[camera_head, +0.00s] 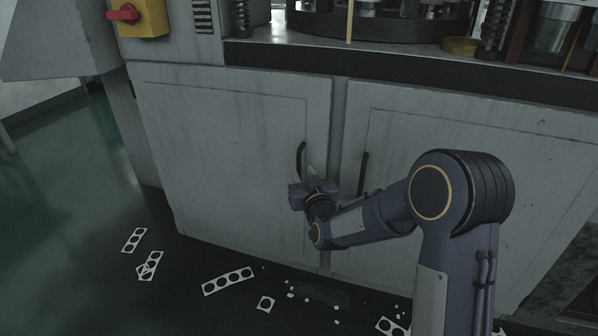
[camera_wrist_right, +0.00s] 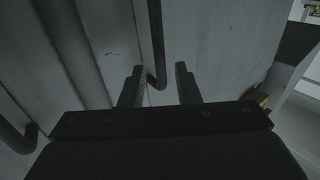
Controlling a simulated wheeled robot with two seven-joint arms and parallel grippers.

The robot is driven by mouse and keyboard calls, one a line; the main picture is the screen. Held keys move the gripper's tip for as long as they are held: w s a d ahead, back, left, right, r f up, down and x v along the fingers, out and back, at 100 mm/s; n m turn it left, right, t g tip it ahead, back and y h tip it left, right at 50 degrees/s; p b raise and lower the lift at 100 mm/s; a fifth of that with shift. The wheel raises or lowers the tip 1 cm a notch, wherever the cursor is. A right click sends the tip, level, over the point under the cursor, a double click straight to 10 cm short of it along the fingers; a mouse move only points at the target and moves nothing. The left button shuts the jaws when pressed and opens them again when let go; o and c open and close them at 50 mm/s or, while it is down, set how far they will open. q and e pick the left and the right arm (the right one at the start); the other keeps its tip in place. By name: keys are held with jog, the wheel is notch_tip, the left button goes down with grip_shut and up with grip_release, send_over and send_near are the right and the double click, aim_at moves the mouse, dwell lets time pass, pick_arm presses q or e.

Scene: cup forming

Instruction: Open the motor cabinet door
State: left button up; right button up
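The motor cabinet has two grey doors. The left door (camera_head: 220,150) and the right door (camera_head: 480,180) both look shut, with a narrow post between them. The left door's black bar handle (camera_head: 300,160) stands near its right edge, and the right door's handle (camera_head: 363,172) near its left edge. My right gripper (camera_head: 312,182) is at the lower end of the left door's handle. In the right wrist view its two fingers (camera_wrist_right: 160,85) are apart, with the handle (camera_wrist_right: 157,40) running down between them; I see no finger pressed on it. My left gripper is out of view.
Punched metal strips (camera_head: 228,280) and small scraps lie on the dark green floor (camera_head: 90,220) before the cabinet. A yellow box with a red switch (camera_head: 125,13) is at the upper left. Machinery stands on top of the cabinet. The floor at left is mostly clear.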

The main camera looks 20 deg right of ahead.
aim_at(300, 167)
jog(key=w, duration=0.5)
jog(key=shift+b, duration=0.4)
grip_shut()
